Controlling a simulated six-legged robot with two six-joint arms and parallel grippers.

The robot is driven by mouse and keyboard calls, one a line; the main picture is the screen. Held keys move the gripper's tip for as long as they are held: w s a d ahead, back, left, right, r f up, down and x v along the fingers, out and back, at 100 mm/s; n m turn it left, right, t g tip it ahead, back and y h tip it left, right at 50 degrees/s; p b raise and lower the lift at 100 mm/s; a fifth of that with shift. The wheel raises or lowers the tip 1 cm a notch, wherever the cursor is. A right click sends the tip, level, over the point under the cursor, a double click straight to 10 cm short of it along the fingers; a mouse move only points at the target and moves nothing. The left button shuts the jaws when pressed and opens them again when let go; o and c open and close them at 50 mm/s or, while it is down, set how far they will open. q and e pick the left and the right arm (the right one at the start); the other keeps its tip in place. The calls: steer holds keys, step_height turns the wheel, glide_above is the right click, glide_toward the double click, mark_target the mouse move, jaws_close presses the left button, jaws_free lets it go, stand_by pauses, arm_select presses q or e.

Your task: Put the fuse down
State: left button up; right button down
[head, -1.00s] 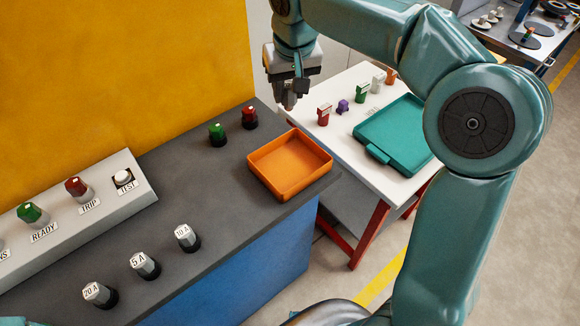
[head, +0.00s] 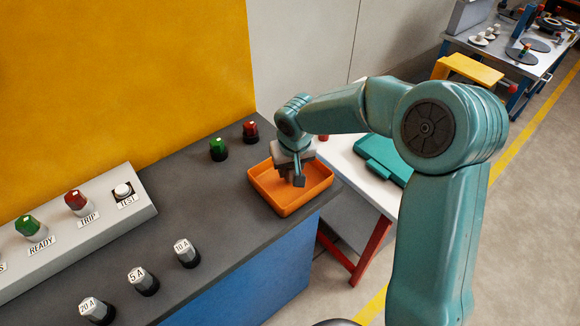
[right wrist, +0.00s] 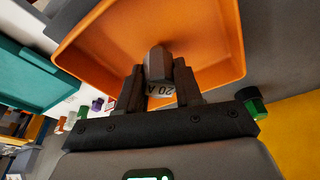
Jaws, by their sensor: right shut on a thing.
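The fuse (right wrist: 157,62) is a grey faceted piece with a white label that reads "20 A". My right gripper (head: 298,181) is shut on it, and in the right wrist view its two dark fingers (right wrist: 159,82) stand on either side of it. The gripper is low over the orange tray (head: 284,211), with its fingertips inside the tray's outline. The tray's inside also fills much of the right wrist view (right wrist: 222,58). I cannot tell whether the fuse touches the tray floor. In the head view the fuse is hardly visible. My left gripper is not in view.
Grey fuses labelled 20 A (head: 95,311), 5 A (head: 142,281) and 10 A (head: 187,253) stand on the dark bench. Green (head: 218,149) and red (head: 250,132) knobs stand behind the tray. A white table with a teal tray (head: 383,158) is at right.

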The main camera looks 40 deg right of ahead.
steer(key=shift+f, duration=0.2)
steer(key=shift+s+r, duration=0.1)
steer(key=shift+s, duration=0.05)
steer(key=shift+f+b, duration=0.25)
steer(key=shift+b, duration=0.05)
steer(key=c, duration=0.8)
jaws_free()
steer(key=shift+o, duration=0.2)
steer(key=shift+r, duration=0.1)
